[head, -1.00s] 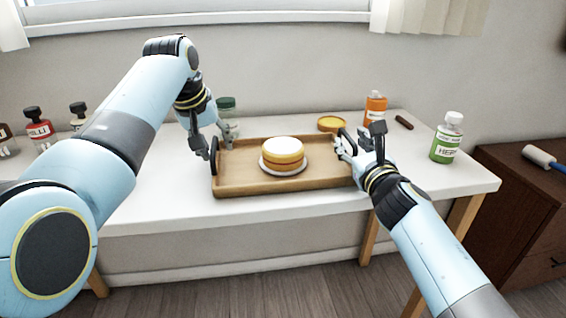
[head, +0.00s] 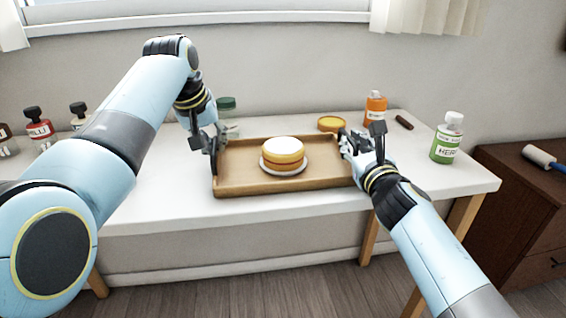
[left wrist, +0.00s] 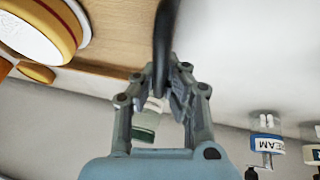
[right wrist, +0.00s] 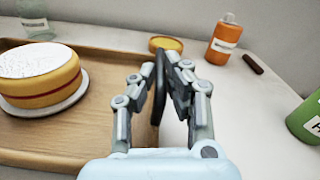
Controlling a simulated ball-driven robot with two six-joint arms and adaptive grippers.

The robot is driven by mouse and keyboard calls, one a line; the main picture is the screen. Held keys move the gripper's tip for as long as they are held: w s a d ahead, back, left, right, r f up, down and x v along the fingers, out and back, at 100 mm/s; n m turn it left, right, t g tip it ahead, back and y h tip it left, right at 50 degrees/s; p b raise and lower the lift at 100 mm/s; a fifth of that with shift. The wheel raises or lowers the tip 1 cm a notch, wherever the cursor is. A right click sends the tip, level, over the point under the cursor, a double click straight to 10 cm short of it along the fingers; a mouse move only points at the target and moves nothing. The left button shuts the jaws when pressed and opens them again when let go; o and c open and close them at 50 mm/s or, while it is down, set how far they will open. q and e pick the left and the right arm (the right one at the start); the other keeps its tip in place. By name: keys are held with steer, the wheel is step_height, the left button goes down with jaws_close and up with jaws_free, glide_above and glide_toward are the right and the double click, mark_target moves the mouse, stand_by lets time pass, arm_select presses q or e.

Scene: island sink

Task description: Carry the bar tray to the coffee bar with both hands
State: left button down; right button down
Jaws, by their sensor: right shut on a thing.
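The wooden bar tray (head: 234,186) lies on the white table, with a black handle at each end. A round yellow-and-white cake (head: 283,152) sits on a white plate (head: 284,171) in its middle. My left gripper (head: 211,148) is at the tray's left handle. In the left wrist view the dark handle (left wrist: 164,35) runs in between its fingers (left wrist: 168,75); whether they grip it is unclear. My right gripper (head: 350,143) is shut on the right handle, which shows between its fingers (right wrist: 163,85) in the right wrist view.
Behind the tray stand a green-lidded jar (head: 228,107), a yellow round tin (head: 331,124) and an orange bottle (head: 375,108). A green bottle (head: 447,138) stands at the right. Several small bottles (head: 40,129) stand at the left. A dark cabinet (head: 515,195) is beside the table's right end.

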arm_select(q)
steer(key=shift+r, duration=0.1)
arm_select(e)
steer(key=shift+r, duration=0.1)
